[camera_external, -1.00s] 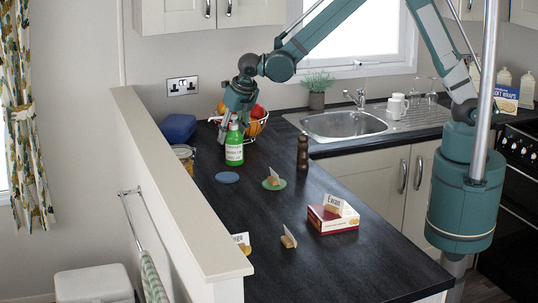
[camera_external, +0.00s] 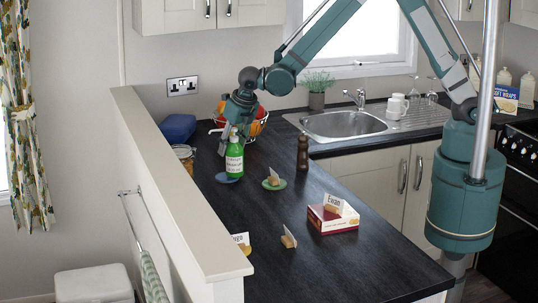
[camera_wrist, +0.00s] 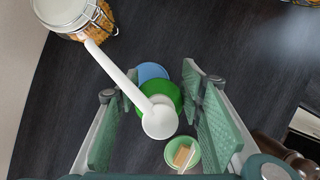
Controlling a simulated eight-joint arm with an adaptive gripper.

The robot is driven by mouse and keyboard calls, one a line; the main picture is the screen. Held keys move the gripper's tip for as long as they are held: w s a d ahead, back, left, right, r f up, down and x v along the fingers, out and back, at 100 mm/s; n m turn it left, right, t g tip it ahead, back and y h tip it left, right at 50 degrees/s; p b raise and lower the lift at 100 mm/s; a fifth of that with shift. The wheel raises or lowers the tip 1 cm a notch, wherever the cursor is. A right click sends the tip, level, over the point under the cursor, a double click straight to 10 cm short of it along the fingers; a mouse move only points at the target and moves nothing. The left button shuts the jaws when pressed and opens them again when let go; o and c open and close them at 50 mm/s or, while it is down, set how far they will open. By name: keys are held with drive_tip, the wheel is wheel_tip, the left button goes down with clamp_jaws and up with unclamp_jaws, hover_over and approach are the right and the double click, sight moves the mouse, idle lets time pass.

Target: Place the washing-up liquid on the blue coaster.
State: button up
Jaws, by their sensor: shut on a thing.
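The washing-up liquid (camera_external: 235,160) is a green bottle with a white label and a white pump top. It stands upright in my gripper (camera_external: 232,137), which is shut on its upper part. In the wrist view the bottle (camera_wrist: 172,92) shows from above between the two finger pads of my gripper (camera_wrist: 160,100), with its white spout pointing up and left. The blue coaster (camera_external: 222,178) is at the bottle's base, partly hidden behind it. It also shows in the wrist view (camera_wrist: 150,71), just past the bottle. I cannot tell whether the base touches the coaster.
A green coaster (camera_external: 280,184) with a place-card holder lies to the right. A pepper mill (camera_external: 303,153) stands beyond it. A glass jar (camera_external: 184,155) and blue container (camera_external: 178,128) stand left; a fruit basket (camera_external: 258,122) is behind.

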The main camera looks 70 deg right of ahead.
sight(236, 129)
drive_tip(key=shift+f, duration=0.35)
drive_tip(key=o, duration=1.2)
drive_tip(key=shift+c, duration=0.2)
drive_tip(key=shift+r, duration=0.2)
drive_tip(key=shift+b+v, duration=0.35)
drive_tip(key=shift+v, duration=5.65)
drive_tip(key=shift+s, duration=0.1)
drive_tip(key=shift+d, duration=0.1)
